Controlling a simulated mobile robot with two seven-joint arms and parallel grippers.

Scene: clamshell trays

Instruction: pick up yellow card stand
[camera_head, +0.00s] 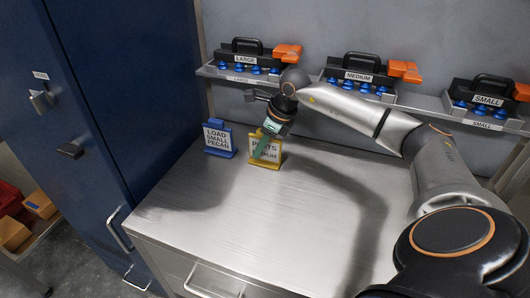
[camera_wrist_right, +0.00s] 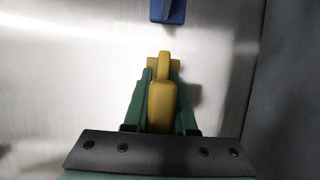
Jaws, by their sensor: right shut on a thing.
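The yellow card stand (camera_head: 277,164) stands on the metal cabinet top, its white card partly hidden by my gripper; the words on the card are only partly readable. My right gripper (camera_head: 259,151) reaches down over it from behind and is shut on it. In the right wrist view the yellow stand (camera_wrist_right: 162,100) sits between the green fingers of the right gripper (camera_wrist_right: 162,92). In the head view I cannot tell any gap between the stand and the surface. My left gripper is not in view.
A blue card stand (camera_head: 219,141) reading "LOAD SMALL PECAN" stands left of the yellow one; it also shows in the wrist view (camera_wrist_right: 168,11). A wall shelf (camera_head: 300,82) behind holds labelled black tool carriers. A tall blue cabinet (camera_head: 110,90) stands left. The front of the metal top (camera_head: 230,207) is clear.

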